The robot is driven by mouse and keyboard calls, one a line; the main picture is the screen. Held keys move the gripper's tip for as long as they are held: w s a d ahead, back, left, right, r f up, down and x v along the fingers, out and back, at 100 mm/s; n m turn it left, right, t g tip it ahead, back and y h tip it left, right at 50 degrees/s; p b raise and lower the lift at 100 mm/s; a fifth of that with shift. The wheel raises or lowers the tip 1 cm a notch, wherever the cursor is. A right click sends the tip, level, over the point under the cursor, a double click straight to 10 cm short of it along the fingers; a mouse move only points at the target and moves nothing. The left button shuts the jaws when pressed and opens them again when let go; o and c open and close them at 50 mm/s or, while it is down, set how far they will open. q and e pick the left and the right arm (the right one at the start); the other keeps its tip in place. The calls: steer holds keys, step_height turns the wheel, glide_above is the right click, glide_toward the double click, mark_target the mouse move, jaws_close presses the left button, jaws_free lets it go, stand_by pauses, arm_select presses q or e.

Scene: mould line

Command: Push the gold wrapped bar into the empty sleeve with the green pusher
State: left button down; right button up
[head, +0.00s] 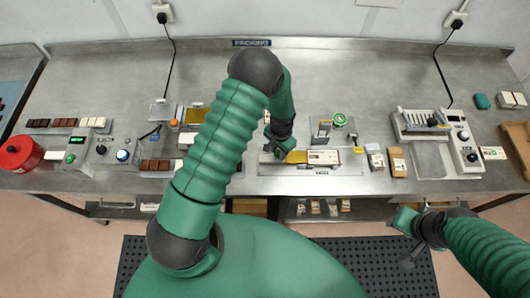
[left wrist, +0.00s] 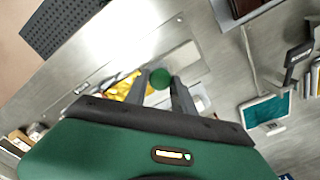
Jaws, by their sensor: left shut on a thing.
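The gold wrapped bar (head: 296,157) lies on the pale packing fixture (head: 310,171) at the middle of the bench, in line with the white sleeve (head: 323,158) to its right. Its right end meets the sleeve's left end; I cannot tell whether it is inside. My left gripper (head: 273,150) is low at the bar's left. In the left wrist view its fingers (left wrist: 166,88) are shut on the round green pusher knob (left wrist: 160,78), with the gold bar (left wrist: 132,86) beside it. The pusher's lower part is hidden. My right gripper (head: 413,240) hangs in front of the bench, empty.
A control box (head: 110,150) and chocolate bars (head: 65,123) are at left. The bench's back middle is clear.

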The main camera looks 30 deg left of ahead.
arm_select(q)
steer(key=w+d+b, duration=0.1)
steer(key=d, duration=0.1)
steer(key=w+d+b, duration=0.1)
steer(key=d, duration=0.1)
steer(key=w+d, duration=0.2)
steer(key=d, duration=0.1)
steer(key=shift+w+f+b, duration=0.1)
steer(key=shift+f+b, duration=0.1)
steer(key=shift+b, duration=0.2)
steer(key=shift+w+d, duration=0.1)
steer(key=shift+d, duration=0.15)
steer(key=shift+a+r, duration=0.1)
steer(key=shift+r, duration=0.05)
steer(key=c, duration=1.4)
jaws_free()
steer(key=shift+c, duration=0.2)
steer(key=shift+o, duration=1.4)
steer(key=shift+w, duration=0.1)
steer(key=shift+o, duration=0.5)
steer(key=shift+w+d, duration=0.1)
steer(key=shift+d, duration=0.2)
steer(key=shift+a+r, duration=0.1)
steer(key=shift+r, duration=0.15)
step_height(320, 180, up, 16)
steer(key=b, duration=0.4)
